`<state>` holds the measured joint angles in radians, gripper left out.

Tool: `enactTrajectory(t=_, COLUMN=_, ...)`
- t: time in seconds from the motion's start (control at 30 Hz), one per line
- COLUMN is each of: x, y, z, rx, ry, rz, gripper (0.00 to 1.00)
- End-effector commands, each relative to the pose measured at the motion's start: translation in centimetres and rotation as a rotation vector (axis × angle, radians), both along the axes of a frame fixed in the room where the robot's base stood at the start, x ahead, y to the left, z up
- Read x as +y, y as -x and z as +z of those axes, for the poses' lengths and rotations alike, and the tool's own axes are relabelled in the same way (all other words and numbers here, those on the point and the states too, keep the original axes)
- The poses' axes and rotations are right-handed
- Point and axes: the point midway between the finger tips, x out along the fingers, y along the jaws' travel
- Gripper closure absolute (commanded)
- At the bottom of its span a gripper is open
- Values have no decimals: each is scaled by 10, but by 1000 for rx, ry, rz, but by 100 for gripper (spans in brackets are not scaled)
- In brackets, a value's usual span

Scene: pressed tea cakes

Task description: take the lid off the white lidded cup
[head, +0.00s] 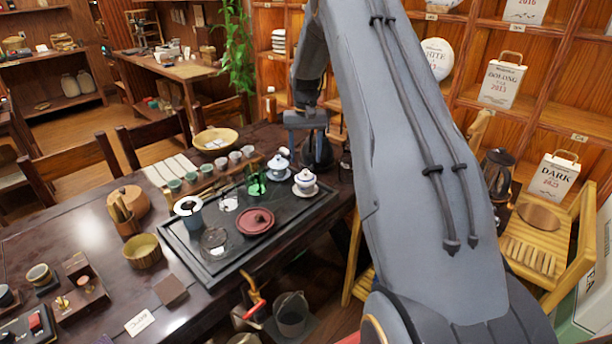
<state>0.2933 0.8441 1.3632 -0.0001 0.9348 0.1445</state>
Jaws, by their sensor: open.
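A white lidded cup (305,183) stands on a saucer at the right end of the dark tea tray (212,273), with its lid on. A second lidded cup (278,168), white with bluish tones, stands just behind and left of it, also with its lid on. My gripper (307,138) is open and points down beyond the cups, higher in the picture than both and apart from them. A dark rounded object (317,154) shows below it; I cannot tell whether they touch.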

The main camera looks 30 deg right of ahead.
Motion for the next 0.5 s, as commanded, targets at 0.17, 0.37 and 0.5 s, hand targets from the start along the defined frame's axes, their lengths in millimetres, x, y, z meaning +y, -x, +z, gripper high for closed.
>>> enactTrajectory(t=0.17, x=1, y=2, z=-14, rx=2, ry=-1, rz=0, gripper=44)
enactTrajectory(t=0.37, x=1, y=4, z=-38, rx=3, ry=-1, rz=1, gripper=44)
enactTrajectory(t=0.5, x=1, y=4, z=-52, rx=2, ry=-1, rz=1, gripper=44)
